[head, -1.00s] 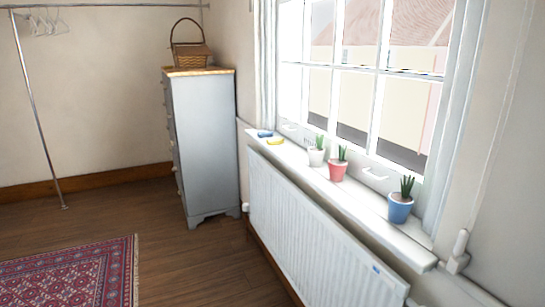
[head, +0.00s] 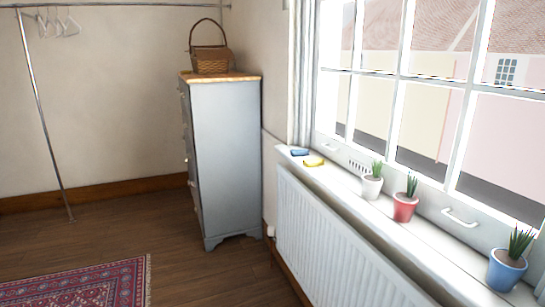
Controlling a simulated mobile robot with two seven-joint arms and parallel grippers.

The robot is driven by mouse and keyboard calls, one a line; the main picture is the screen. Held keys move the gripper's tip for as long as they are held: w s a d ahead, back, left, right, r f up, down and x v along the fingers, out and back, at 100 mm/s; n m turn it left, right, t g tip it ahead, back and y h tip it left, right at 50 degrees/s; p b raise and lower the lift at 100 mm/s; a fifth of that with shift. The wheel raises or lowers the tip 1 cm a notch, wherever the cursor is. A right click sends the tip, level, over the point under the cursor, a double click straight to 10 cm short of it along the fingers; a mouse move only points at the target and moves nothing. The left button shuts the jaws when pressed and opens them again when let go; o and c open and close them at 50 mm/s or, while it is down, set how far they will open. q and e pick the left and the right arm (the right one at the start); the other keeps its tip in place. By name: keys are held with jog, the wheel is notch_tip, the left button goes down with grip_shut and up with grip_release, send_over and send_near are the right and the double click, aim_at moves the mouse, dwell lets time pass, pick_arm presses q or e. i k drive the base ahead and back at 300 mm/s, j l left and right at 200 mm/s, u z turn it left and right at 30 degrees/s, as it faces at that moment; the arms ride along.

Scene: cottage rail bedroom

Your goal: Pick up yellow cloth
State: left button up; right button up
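The yellow cloth (head: 314,161) is a small flat patch near the far end of the white windowsill (head: 345,190). A small blue item (head: 300,152), perhaps another cloth, lies just beyond it on the sill. The white plant pot (head: 372,187) stands nearer to me along the sill. Neither of my grippers shows in the head view.
A red pot (head: 404,207) and a blue pot (head: 506,270) with plants stand on the sill. A radiator (head: 335,245) fills the wall below. A grey chest of drawers (head: 228,160) bears a wicker basket (head: 211,61). Wooden floor (head: 195,275) is clear beside the patterned rug (head: 85,290).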

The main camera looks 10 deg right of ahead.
aim_at(310, 162)
jog(key=i+j+u, duration=0.2)
jog(key=i, duration=1.1)
jog(key=i+j+z, duration=0.1)
jog(key=i+z, duration=0.35)
jog(key=i+j+z, duration=0.25)
jog(key=i+z, duration=0.15)
jog(key=i, duration=0.1)
